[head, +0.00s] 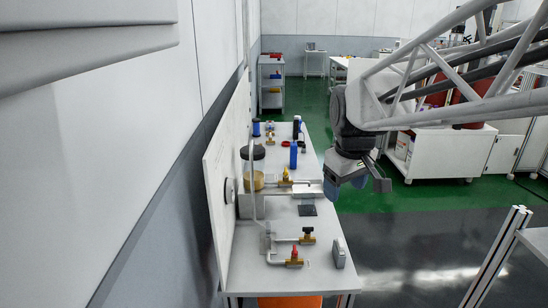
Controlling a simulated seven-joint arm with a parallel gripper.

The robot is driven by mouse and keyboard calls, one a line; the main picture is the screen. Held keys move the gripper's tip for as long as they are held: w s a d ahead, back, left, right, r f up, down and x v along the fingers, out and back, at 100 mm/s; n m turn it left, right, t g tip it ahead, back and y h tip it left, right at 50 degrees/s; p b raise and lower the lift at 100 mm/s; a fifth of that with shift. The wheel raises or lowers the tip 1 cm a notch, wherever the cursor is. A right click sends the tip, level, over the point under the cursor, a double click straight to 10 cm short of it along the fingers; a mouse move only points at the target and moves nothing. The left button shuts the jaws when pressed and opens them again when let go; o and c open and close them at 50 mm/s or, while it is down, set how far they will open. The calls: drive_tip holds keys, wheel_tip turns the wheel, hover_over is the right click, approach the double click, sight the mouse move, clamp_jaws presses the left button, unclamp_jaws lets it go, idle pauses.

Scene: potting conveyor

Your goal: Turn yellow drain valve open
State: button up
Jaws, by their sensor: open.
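A small brass valve with a yellow-orange handle (286,175) stands on the white bench, to the right of a clear tank of amber liquid with a black lid. I cannot make out whether its handle is open or closed. Two more brass valves sit nearer, one with a dark handle (307,234) and one with a red handle (294,256). My gripper (357,184) hangs open and empty at the right edge of the bench, apart from the valves and to the right of the yellow-handled one.
The bench top (315,268) runs along a white panel on the left. The amber tank (257,180) stands against it. A blue bottle (293,154), a dark square pad (307,210) and a grey block (339,253) also stand there.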

drive_tip(key=w+a+n, duration=0.2)
drive_tip(key=w+n, duration=0.1)
drive_tip(key=w, duration=1)
drive_tip(key=n+g, duration=0.2)
drive_tip(key=n, duration=0.7)
hover_over(286, 169)
drive_tip(key=f, duration=0.7)
drive_tip(key=s+f, duration=0.1)
drive_tip(key=f, duration=0.3)
drive_tip(key=shift+f, duration=0.15)
drive_tip(key=shift+w+a+f, duration=0.1)
drive_tip(key=shift+w+f, duration=0.15)
drive_tip(key=shift+w, duration=0.2)
drive_tip(key=shift+f, duration=3.9)
